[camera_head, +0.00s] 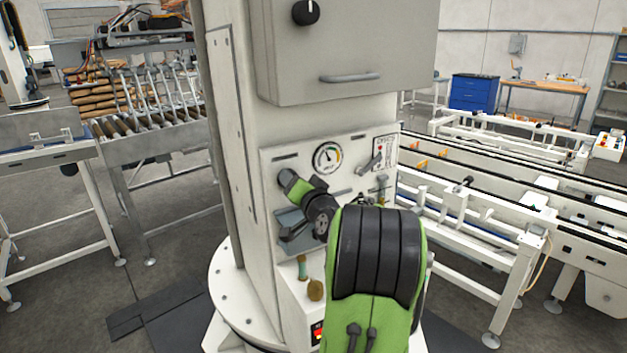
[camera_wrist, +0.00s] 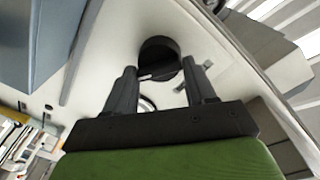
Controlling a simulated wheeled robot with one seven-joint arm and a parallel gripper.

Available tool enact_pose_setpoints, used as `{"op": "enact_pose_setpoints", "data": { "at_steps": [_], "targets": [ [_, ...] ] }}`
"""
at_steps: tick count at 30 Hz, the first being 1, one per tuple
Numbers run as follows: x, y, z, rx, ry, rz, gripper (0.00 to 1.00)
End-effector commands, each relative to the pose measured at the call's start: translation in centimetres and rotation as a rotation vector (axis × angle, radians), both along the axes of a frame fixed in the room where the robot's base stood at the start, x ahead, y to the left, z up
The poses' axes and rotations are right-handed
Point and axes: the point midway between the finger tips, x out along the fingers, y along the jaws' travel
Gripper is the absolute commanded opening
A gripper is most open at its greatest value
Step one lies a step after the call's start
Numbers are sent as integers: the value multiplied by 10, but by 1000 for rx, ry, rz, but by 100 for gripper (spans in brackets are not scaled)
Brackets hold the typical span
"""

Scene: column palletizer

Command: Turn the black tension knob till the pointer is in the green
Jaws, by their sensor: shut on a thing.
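The black tension knob (camera_wrist: 158,52) is round and dark, with a pale mark on its edge, set on a light panel in the wrist view. My gripper (camera_wrist: 160,70) has its two dark fingers on either side of it, shut on it. In the head view my gripper (camera_head: 287,180) is at the left part of the column's panel and hides the knob. The round gauge (camera_head: 328,157) sits just above and to the right. Its dark pointer seems to point up and slightly left; the coloured arc lies to the right, too small to read exactly.
A grey cabinet (camera_head: 345,45) with another black knob (camera_head: 306,12) and a handle overhangs the panel. A lever (camera_head: 371,163) stands right of the gauge. A green-brown handle (camera_head: 302,267) and a round brown knob (camera_head: 315,290) are below. White conveyors (camera_head: 480,215) stand to the right.

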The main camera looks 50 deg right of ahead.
Motion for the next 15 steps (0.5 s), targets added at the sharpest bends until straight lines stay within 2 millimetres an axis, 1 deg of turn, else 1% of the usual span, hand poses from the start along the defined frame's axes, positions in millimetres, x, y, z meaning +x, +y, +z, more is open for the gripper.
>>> {"op": "enact_pose_setpoints", "data": {
  "at_steps": [1, 7, 15],
  "targets": [
    [9, 11, 6, 24, -24, 32, 25],
    [8, 10, 7, 98, -62, 32, 24],
    [8, 9, 8, 133, -83, 31, 24]
  ]
}}
